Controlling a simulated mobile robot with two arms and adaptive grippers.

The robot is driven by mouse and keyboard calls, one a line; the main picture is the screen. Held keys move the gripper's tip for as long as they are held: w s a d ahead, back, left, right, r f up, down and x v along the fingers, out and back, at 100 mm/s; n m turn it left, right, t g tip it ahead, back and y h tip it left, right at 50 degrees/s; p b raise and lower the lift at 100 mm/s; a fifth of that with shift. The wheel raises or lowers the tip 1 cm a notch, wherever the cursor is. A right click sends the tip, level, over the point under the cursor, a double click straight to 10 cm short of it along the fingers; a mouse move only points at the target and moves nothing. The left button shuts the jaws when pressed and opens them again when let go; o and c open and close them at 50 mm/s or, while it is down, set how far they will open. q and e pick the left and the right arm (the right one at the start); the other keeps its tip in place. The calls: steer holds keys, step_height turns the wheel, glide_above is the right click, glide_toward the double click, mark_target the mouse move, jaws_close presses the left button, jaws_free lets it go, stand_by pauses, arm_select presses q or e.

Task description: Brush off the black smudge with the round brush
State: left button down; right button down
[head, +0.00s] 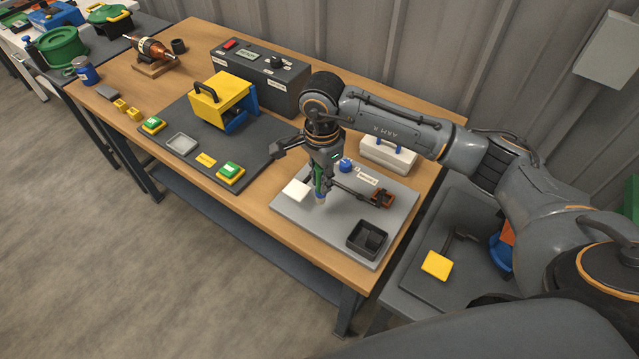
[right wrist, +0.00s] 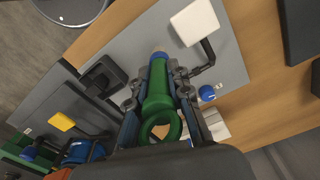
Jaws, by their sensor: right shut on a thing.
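My right gripper (head: 321,186) points down over the grey board (head: 343,243) and is shut on the round brush (head: 319,179). In the right wrist view the brush (right wrist: 158,88) has a green handle with a ring end, a blue collar and a pale tip. The tip is close above the board; I cannot tell whether it touches. A white square pad (head: 296,190) on a dark arm is just left of the tip; it also shows in the right wrist view (right wrist: 194,22). I see no black smudge in either view. My left gripper is not in view.
A black tray (head: 368,240) is at the board's front right. A blue knob (head: 346,166) and a white box (head: 388,157) are behind. A yellow housing (head: 222,100) stands left on a dark mat. A yellow pad (head: 437,265) is on the lower right table.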

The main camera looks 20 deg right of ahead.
mark_target(321, 170)
steer(key=shift+w+a+r+p, duration=0.1)
steer(key=shift+w+r+p, duration=0.15)
steer(key=shift+r, duration=0.6)
steer(key=shift+s+r, duration=0.25)
steer(key=shift+r, duration=0.4)
steer(key=shift+w, duration=0.15)
steer(key=shift+f, duration=0.1)
